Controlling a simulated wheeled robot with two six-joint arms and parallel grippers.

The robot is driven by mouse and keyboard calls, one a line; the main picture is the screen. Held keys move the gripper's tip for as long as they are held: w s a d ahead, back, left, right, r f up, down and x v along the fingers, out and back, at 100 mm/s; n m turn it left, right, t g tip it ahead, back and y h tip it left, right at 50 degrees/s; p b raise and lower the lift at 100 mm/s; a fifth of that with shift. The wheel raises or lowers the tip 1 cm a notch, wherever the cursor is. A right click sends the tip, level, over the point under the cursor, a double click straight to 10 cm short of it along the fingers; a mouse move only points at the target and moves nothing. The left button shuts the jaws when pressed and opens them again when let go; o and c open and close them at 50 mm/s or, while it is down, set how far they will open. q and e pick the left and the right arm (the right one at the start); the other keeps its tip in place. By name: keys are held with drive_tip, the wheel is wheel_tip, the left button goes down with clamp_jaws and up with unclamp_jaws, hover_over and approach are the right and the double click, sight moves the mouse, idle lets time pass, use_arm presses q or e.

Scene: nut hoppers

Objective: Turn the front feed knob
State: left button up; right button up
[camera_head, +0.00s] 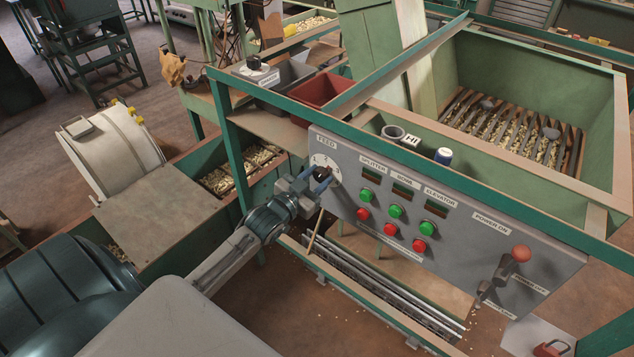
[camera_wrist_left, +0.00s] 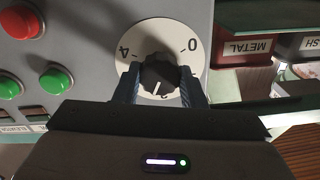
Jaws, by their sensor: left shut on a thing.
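The front feed knob (camera_wrist_left: 159,76) is black with a white pointer line and sits on a round white dial (camera_wrist_left: 160,36) marked with numbers, 4 and 0 among them. In the head view the dial (camera_head: 325,165) is under the FEED label at the left end of the grey control panel (camera_head: 450,222). My left gripper (camera_head: 312,178) is shut on the knob, with one finger on each side of it in the left wrist view (camera_wrist_left: 160,88). The pointer line points toward the gripper's body in that view. My right gripper is not in view.
Green buttons (camera_head: 395,211) and red buttons (camera_head: 390,229) are right of the dial. A lever (camera_head: 502,277) and a red knob (camera_head: 521,253) are at the panel's right end. A green rail (camera_head: 400,148) runs above the panel. A red bin (camera_head: 322,92) stands behind it.

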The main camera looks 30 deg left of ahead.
use_arm(q)
drive_tip(key=m+b, duration=0.2)
drive_tip(key=m, duration=0.1)
drive_tip(key=shift+f+m, duration=0.2)
drive_tip(key=shift+m, duration=0.1)
drive_tip(key=shift+r+m+b, duration=0.1)
drive_tip(key=shift+m+b, duration=0.85)
drive_tip(key=shift+m, duration=0.45)
drive_tip(key=o, duration=1)
drive_tip(key=shift+s, duration=0.6)
drive_tip(key=s+b, duration=0.3)
drive_tip(key=s, duration=0.6)
drive_tip(key=shift+s+a, duration=0.3)
drive_tip(key=shift+a, duration=0.15)
